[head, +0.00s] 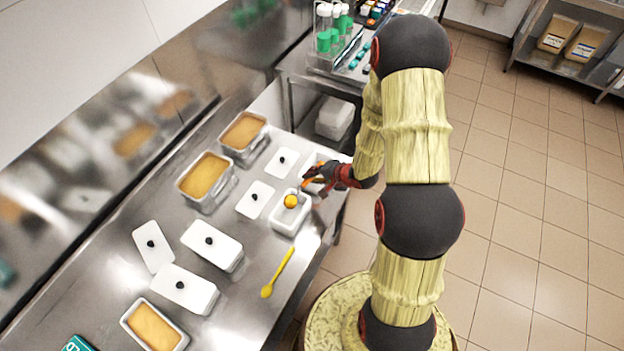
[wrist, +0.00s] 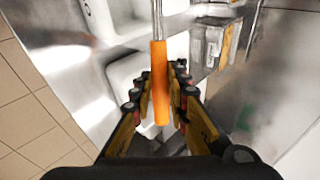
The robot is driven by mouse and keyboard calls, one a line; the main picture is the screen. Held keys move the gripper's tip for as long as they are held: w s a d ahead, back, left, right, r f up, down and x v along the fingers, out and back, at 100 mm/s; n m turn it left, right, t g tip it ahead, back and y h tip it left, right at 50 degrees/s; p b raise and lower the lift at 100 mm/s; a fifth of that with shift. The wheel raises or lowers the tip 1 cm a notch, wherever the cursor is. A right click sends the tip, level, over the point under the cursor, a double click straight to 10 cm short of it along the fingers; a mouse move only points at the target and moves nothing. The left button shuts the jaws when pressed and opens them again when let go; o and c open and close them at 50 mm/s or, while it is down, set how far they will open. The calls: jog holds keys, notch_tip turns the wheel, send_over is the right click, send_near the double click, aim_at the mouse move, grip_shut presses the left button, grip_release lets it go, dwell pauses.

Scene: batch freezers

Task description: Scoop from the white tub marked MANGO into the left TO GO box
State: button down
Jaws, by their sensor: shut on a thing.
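My gripper (head: 322,178) is shut on the orange handle (wrist: 160,85) of a scoop. An orange-yellow ball (head: 291,201) sits at the scoop's end, over or in the left white box (head: 285,226); I cannot tell if it touches the box. A second white box (head: 318,160) stands behind, partly hidden by my gripper. An open white tub (head: 125,321) with orange filling is at the bottom left. Two more open tubs with orange filling, one (head: 184,186) in front of the other (head: 264,128), stand farther back. No box or tub lettering is readable.
Two lidded white tubs (head: 183,290) (head: 212,247) stand mid-counter. Loose white lids (head: 153,247) (head: 255,200) (head: 282,164) lie around. A yellow spoon (head: 277,272) lies near the front edge. A rack with green-capped bottles (head: 326,40) stands at the back.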

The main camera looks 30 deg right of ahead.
jog(key=t+y+b, duration=0.1)
jog(key=t+b, duration=0.1)
jog(key=b, duration=0.1)
jog(key=f+t+y+b, duration=0.1)
jog(key=t+b, duration=0.1)
jog(key=b, duration=0.1)
jog(key=s+f+t+y+b, duration=0.1)
jog(key=t+b, duration=0.1)
jog(key=b, duration=0.2)
jog(key=shift+d+m, duration=0.25)
jog(key=shift+m, duration=0.05)
jog(key=shift+t+y+b, duration=0.3)
jog(key=shift+t+b, duration=0.05)
jog(key=shift+t, duration=0.05)
jog(key=shift+r+p, duration=0.2)
jog(key=shift+p, duration=0.6)
dwell(0.6)
